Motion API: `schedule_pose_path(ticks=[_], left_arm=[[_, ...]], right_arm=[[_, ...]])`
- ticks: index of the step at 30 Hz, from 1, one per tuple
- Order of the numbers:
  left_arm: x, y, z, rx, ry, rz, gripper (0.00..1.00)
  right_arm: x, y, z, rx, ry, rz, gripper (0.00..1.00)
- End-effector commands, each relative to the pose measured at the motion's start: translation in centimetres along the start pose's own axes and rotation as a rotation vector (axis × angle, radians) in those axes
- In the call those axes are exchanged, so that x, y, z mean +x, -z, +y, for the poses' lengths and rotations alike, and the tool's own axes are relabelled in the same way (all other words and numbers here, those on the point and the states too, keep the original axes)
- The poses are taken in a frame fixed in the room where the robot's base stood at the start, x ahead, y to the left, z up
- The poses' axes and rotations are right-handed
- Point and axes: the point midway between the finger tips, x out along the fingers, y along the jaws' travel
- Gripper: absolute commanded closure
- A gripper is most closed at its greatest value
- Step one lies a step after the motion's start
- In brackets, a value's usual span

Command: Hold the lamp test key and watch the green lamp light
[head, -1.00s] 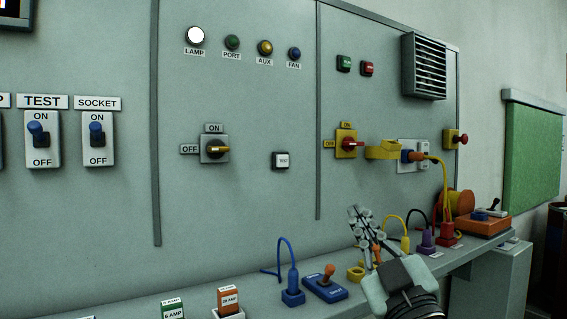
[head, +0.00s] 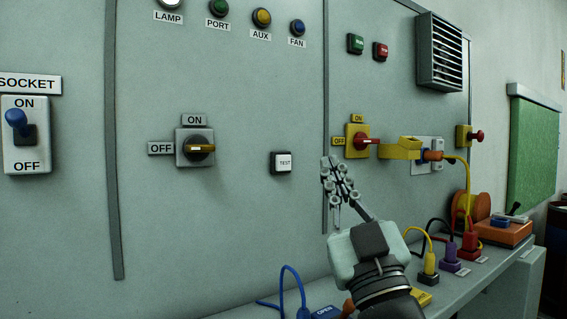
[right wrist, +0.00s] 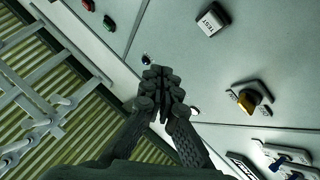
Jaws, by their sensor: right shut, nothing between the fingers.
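The white square key marked TEST (head: 283,162) sits on the grey panel, unobstructed in the head view; it also shows at the top of the right wrist view (right wrist: 213,20). The green lamp (head: 219,8) above the label PORT looks dark, at the top of the head view. My right gripper (head: 335,163) is shut and empty. Its fingertips appear to the right of the TEST key, apart from it in the picture; their distance from the panel is hard to tell. The fingers also show in the right wrist view (right wrist: 160,82). My left gripper is not in view.
A grey rotary switch (head: 195,148) is left of the key. A red-handled switch on a yellow plate (head: 356,141) and a yellow guard (head: 400,147) are to the right. Below, a shelf holds corded plugs, including a yellow one (head: 428,266). The panel around the key is clear.

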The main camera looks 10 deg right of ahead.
Motion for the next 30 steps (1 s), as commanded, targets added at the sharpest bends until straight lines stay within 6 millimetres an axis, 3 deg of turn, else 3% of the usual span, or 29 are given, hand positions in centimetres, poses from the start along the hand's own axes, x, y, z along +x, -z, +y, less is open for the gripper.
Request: schedule_pose_path(ticks=[8, 21, 30], left_arm=[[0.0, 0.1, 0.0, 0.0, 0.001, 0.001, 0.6], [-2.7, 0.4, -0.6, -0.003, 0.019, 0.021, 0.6], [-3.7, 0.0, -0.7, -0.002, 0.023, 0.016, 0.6]], right_arm=[[0.9, -0.8, -0.6, 0.0, -0.002, -0.001, 1.0], [4.9, -3.8, -3.7, 0.001, -0.002, -0.002, 1.0], [6.1, -4.5, -4.5, 0.0, 0.0, 0.0, 1.0]])
